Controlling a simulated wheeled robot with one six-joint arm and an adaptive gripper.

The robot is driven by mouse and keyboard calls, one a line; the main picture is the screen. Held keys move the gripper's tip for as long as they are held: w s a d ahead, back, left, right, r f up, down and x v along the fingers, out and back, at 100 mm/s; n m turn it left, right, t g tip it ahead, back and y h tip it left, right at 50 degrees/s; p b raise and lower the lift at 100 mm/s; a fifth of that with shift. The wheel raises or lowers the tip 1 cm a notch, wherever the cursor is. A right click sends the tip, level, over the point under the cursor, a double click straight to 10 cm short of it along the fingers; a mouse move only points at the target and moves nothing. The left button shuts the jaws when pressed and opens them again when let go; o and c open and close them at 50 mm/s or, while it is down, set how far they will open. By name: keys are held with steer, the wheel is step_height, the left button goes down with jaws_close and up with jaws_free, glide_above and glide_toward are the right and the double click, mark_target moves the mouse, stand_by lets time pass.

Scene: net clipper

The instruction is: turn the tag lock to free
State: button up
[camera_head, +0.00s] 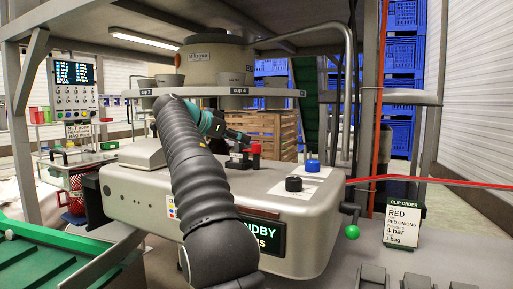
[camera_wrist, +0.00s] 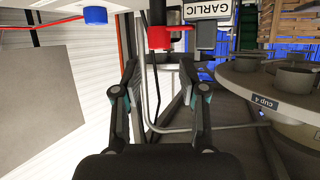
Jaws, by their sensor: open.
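A red-topped knob on a dark post (camera_head: 255,152) stands on the grey machine housing (camera_head: 160,190). In the wrist view, which is upside down, the red piece (camera_wrist: 168,39) lies just beyond the fingertips, roughly centred between them. My gripper (camera_head: 240,136) is beside the knob, to its left in the head view. In the wrist view my gripper (camera_wrist: 160,72) has its two fingers apart with nothing between them. No lettering naming the tag lock is readable, so I cannot tell for sure that the red knob is it, or its setting.
A blue knob (camera_head: 313,165) and a black knob (camera_head: 293,184) stand on the housing to the right. A GARLIC sign (camera_wrist: 208,12) is near the red piece. The cup carousel (camera_head: 215,92) is above and behind. A clip order card (camera_head: 403,222) stands at right.

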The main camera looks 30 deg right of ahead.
mark_target(254, 144)
steer(key=x, duration=0.8)
jaws_close()
